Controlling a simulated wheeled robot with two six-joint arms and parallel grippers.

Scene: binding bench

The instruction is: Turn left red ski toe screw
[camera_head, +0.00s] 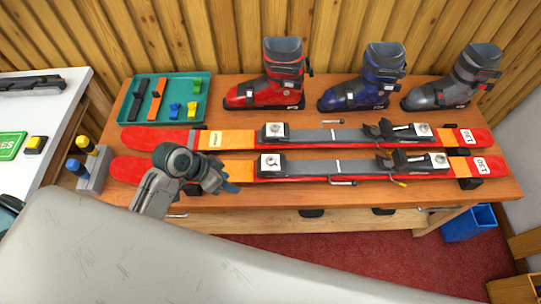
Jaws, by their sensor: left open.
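Two red skis lie side by side on the wooden bench, tips to the left: a far ski (165,137) and a near ski (345,167). I cannot tell which one counts as the left ski. The toe binding on the far ski (274,131) and the one on the near ski (270,162) each carry a pale plate; the screws are too small to make out. My left gripper (230,187) is open over the tip side of the near ski, left of its toe binding and apart from it. My right gripper is not in view.
Ski boots in red (267,94), blue (350,95) and grey (443,94) stand behind the skis. A green tray (190,116) with small parts is at the back left. A grey holder (90,180) with bottles stands at the bench's left end.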

